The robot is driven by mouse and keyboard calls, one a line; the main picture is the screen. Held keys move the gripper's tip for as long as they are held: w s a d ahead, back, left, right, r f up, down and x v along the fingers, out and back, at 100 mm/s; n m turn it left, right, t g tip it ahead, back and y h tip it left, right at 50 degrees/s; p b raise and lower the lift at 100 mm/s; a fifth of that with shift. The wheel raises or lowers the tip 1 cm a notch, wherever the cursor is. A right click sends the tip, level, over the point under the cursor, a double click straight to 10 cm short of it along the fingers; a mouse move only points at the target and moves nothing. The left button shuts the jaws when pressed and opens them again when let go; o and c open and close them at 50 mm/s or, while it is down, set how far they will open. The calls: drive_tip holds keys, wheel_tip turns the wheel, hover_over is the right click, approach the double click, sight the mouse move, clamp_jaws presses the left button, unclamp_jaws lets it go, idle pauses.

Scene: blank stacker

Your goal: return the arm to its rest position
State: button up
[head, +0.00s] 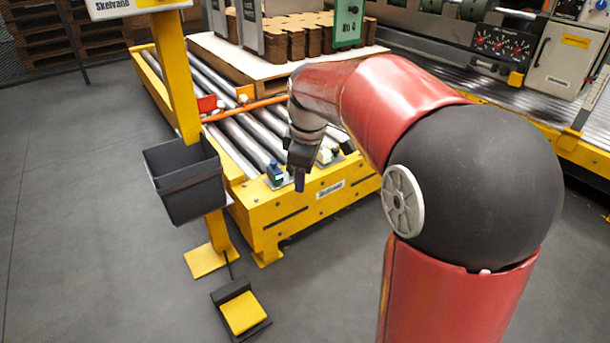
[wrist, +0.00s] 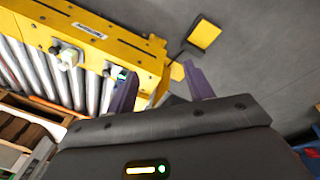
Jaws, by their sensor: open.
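My gripper (head: 299,178) hangs at the end of my red arm, in front of the near end of the roller conveyor in the head view. In the wrist view the two purple fingers of my gripper (wrist: 158,85) stand well apart. I see nothing held between them. The yellow conveyor frame (wrist: 115,50) lies beyond the left finger, and grey floor shows beyond the right one.
The yellow conveyor (head: 300,215) carries a pallet with brown stacks (head: 300,38). A black bin (head: 185,180) hangs on a yellow post at left. A yellow foot pedal (head: 242,312) sits on the floor. A machine (head: 500,45) stands back right. Floor at left is clear.

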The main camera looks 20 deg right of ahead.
drive_tip(key=shift+s, duration=0.1)
drive_tip(key=s+r+m+t+p, duration=0.1)
drive_tip(key=s+r+m+p, duration=0.4)
drive_tip(key=s, duration=0.6)
drive_tip(key=s+r+m+t+p, duration=0.2)
drive_tip(key=s+r+m+p, duration=0.4)
drive_tip(key=s, duration=0.6)
drive_tip(key=shift+m+p, duration=0.35)
drive_tip(key=shift+m, duration=0.05)
drive_tip(key=shift+r, duration=0.1)
